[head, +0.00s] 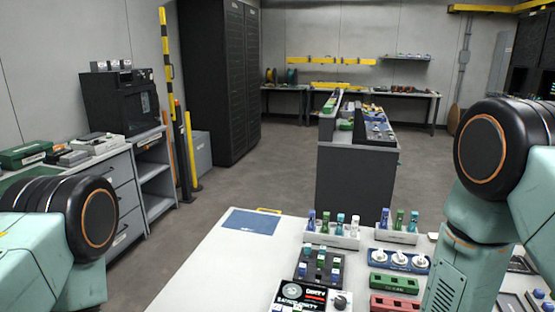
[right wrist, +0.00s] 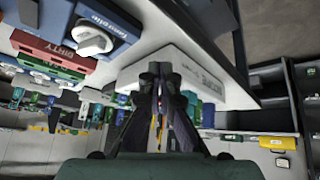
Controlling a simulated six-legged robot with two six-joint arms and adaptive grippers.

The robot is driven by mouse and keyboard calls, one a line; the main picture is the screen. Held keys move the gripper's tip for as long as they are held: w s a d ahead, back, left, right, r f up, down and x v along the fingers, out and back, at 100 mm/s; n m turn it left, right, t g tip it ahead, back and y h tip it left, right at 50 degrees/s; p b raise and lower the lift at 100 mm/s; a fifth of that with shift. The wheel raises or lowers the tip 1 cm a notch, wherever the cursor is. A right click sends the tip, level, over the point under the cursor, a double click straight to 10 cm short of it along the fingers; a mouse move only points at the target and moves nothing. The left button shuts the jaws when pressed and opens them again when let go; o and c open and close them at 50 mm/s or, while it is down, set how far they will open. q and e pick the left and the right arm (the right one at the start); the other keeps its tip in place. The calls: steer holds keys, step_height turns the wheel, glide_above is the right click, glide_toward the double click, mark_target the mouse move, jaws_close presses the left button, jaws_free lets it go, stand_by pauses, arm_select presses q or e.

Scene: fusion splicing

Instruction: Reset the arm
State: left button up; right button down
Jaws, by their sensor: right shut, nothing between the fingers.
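My right arm (head: 480,190) stands at the right side of the head view, bent at a large round joint. Its gripper is outside the head view. In the right wrist view my right gripper (right wrist: 160,75) has its fingers together, with nothing held between them. A white tray (right wrist: 190,75) lies beyond the fingertips in that view. My left arm (head: 70,225) shows only as a joint at the lower left of the head view, and the left gripper is out of view.
A white table (head: 205,270) holds a blue mat (head: 251,221), racks of colored connectors (head: 332,235), a dark block (head: 320,268), a green block (head: 394,283) and a red block (head: 394,303). A dark cabinet (head: 352,180) stands beyond. The table's left part is clear.

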steer(key=s+d+f+m+g+b, duration=0.1)
steer(key=s+f+m+g+b, duration=0.1)
steer(key=s+f, duration=0.4)
steer(key=s+d+f+m+g+h+b, duration=0.1)
steer(key=s+f+b, duration=0.3)
steer(key=s, duration=0.8)
steer(key=s+d+f+m+g+h+b, duration=0.1)
steer(key=s+f+m+g+b, duration=0.2)
steer(key=s+f, duration=0.5)
steer(key=shift+s+d+b, duration=0.25)
steer(key=shift+s+b, duration=0.3)
steer(key=shift+s, duration=0.2)
steer(key=shift+r, duration=0.1)
